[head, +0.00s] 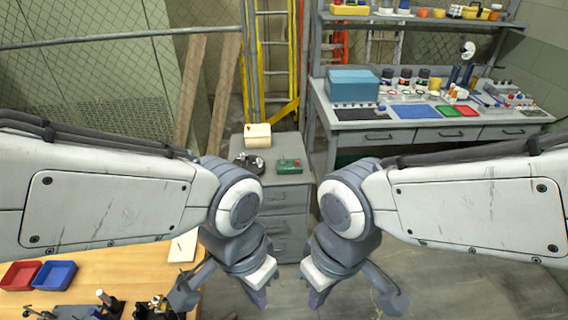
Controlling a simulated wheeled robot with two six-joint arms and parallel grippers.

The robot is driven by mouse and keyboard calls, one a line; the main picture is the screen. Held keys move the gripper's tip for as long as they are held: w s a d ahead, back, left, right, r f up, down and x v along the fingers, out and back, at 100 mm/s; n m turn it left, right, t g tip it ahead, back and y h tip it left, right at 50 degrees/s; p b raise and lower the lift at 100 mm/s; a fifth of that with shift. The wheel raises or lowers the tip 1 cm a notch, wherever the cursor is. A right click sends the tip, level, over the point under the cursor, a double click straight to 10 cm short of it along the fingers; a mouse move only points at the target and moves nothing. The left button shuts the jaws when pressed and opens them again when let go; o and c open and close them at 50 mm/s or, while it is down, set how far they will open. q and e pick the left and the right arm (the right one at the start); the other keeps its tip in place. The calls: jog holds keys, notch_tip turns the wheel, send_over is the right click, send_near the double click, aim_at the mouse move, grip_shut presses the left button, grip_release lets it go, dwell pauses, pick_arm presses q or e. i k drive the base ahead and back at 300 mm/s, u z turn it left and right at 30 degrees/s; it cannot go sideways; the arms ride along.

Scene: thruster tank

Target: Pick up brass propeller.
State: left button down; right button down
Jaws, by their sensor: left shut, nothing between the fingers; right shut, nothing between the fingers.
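I cannot make out a brass propeller for certain in the head view. Small dark and brassy parts (152,306) stand at the front edge of the wooden table (120,263) at lower left, too small and cut off to name. My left gripper (259,296) points down, shut and empty, to the right of that table. My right gripper (316,298) points down, shut and empty, over the grey floor. The two grippers are apart, side by side near the bottom middle.
Red (20,275) and blue (55,275) trays sit on the wooden table. A grey drawer cabinet (285,198) stands ahead, with a green box (289,166) on top. A workbench (440,135) with a blue toolbox (353,86) is at back right. Floor between is clear.

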aim_at(159, 304)
jog(key=u, duration=1.8)
jog(key=k, duration=0.8)
jog(key=z, duration=0.95)
jog(key=i, duration=0.5)
jog(key=u, duration=0.05)
